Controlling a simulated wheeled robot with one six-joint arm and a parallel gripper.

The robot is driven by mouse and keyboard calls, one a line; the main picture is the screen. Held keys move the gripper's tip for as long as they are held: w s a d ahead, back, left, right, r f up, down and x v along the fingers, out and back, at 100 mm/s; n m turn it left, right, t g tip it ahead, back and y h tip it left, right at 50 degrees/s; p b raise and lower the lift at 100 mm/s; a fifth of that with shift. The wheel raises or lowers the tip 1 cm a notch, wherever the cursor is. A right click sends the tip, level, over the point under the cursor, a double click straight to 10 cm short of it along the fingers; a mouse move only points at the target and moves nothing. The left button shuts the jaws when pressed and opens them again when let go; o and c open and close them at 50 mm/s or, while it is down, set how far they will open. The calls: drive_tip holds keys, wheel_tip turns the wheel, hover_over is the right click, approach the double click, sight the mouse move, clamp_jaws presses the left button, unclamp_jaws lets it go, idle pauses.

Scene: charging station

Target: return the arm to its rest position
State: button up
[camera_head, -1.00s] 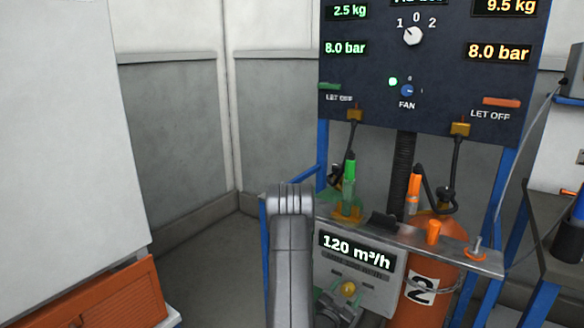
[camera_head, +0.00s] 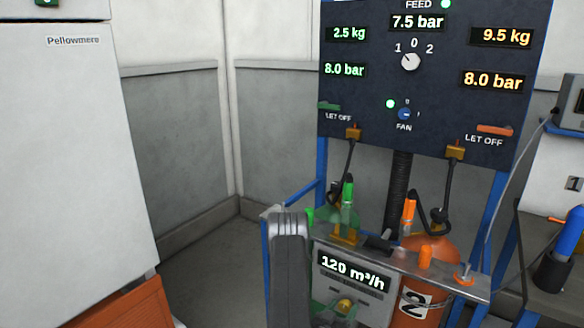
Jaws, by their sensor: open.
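A grey link of my arm (camera_head: 289,265) stands upright at the lower middle of the head view, in front of the charging station's left side. Its rounded top is just left of the metal shelf (camera_head: 455,284). My gripper is not seen in this view, so where its fingers are cannot be told.
The dark panel (camera_head: 450,95) reads 7.5 bar feed and 8.0 bar on both sides. Below it are a green-topped nozzle (camera_head: 347,195), an orange-topped nozzle (camera_head: 408,212), an orange cylinder (camera_head: 412,305) and a 120 m³/h box (camera_head: 352,274). A white cabinet (camera_head: 70,150) stands left; floor between is clear.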

drive_tip(key=n+p, duration=0.1)
drive_tip(key=p, duration=0.1)
drive_tip(key=n+p, duration=0.2)
drive_tip(key=shift+r, duration=0.25)
drive_tip(key=s+a, duration=0.2)
drive_tip(key=s, duration=0.1)
drive_tip(key=shift+a+f+n, duration=0.1)
drive_tip(key=shift+f+n, duration=0.2)
drive_tip(key=shift+f, duration=0.05)
drive_tip(key=shift+s+a+r+b, duration=0.1)
drive_tip(key=shift+s+a+b, duration=0.25)
drive_tip(key=shift+s, duration=0.25)
